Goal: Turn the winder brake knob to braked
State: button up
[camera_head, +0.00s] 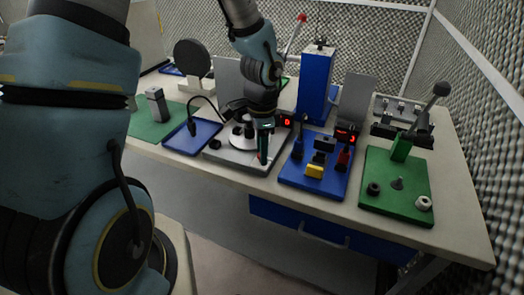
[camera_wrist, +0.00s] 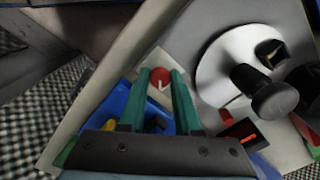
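The winder is a grey plate (camera_head: 238,156) with a white disc (camera_wrist: 220,62) and a black crank handle (camera_wrist: 275,98). The brake knob (camera_wrist: 160,80) is a small round red knob with a white mark, on a pale square plate beside the disc. My gripper (camera_wrist: 160,74) points at it, with one green finger on each side of the knob. The fingers are apart, and I cannot tell whether they touch it. In the head view my gripper (camera_head: 265,135) is low over the right side of the winder plate, and the knob is mostly hidden.
A blue board (camera_head: 315,180) with levers and a yellow block stands just right of the winder. A green board (camera_head: 395,205) with a tall lever is farther right. A blue tray (camera_head: 190,138) lies left. A blue column (camera_head: 316,85) rises behind.

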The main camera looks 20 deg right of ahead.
jog(key=o, duration=0.5)
notch_tip(320, 180, up, 11)
jog(key=shift+f+b, duration=0.1)
jog(key=shift+b, duration=0.35)
dwell(0.3)
jog(key=a+n, duration=0.6)
jog(key=a, duration=0.2)
jog(key=w+a+n+t, duration=0.1)
jog(key=a+n, duration=0.5)
jog(key=a, duration=0.2)
jog(key=a+n, duration=0.5)
jog(key=a, duration=0.4)
jog(key=shift+w+f+n+t, duration=0.2)
jog(key=shift+w+n+t, duration=0.1)
jog(key=shift+n, duration=0.1)
